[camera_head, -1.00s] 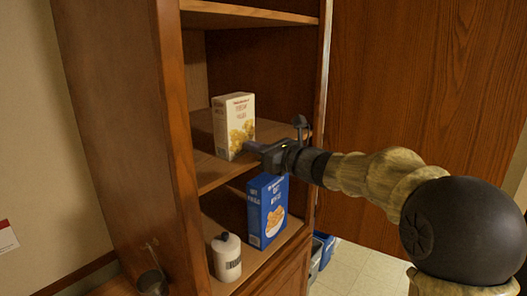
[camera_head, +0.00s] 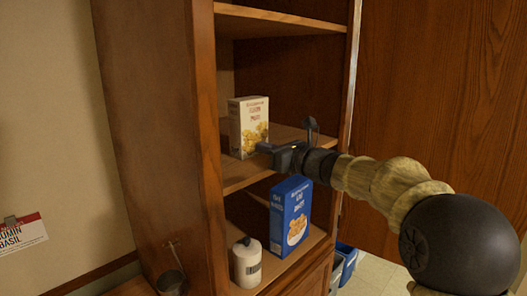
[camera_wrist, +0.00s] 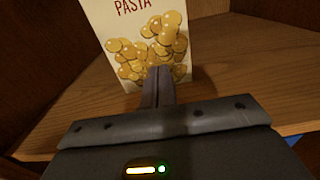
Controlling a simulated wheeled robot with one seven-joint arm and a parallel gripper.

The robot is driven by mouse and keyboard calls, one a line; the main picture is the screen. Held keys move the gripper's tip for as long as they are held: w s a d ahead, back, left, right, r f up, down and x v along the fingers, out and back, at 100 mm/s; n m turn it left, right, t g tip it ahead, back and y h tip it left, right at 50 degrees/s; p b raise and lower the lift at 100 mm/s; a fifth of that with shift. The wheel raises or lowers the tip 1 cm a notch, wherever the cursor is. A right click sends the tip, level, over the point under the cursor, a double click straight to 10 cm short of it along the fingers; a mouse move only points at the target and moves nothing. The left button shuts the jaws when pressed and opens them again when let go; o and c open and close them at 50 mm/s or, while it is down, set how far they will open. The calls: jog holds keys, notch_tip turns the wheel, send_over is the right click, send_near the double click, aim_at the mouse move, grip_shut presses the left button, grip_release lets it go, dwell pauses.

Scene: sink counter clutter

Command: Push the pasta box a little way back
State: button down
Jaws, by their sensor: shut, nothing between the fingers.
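The pasta box (camera_head: 249,121), cream with a picture of yellow pasta, stands upright on the middle shelf (camera_head: 241,173) of the wooden cabinet. In the wrist view its front (camera_wrist: 140,35) faces me, with the word PASTA near the top edge of the picture. My gripper (camera_head: 260,147) is shut and empty, at the lower right of the box's front. In the wrist view the closed fingertips (camera_wrist: 160,72) overlap the lower part of the front, right of its middle. They look to be against it, but the contact itself is hidden.
A blue box (camera_head: 290,217) and a white bottle (camera_head: 247,264) stand on the shelf below. The cabinet's side wall (camera_head: 160,130) rises left of the pasta box, and an upper shelf (camera_head: 280,20) lies above. Shelf surface right of the box (camera_wrist: 245,60) is bare.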

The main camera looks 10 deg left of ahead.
jog(key=shift+s+d+f+b, duration=0.15)
jog(key=shift+d+b, duration=0.3)
jog(key=b+v, duration=0.6)
jog(key=v, duration=0.7)
jog(key=shift+s, duration=0.2)
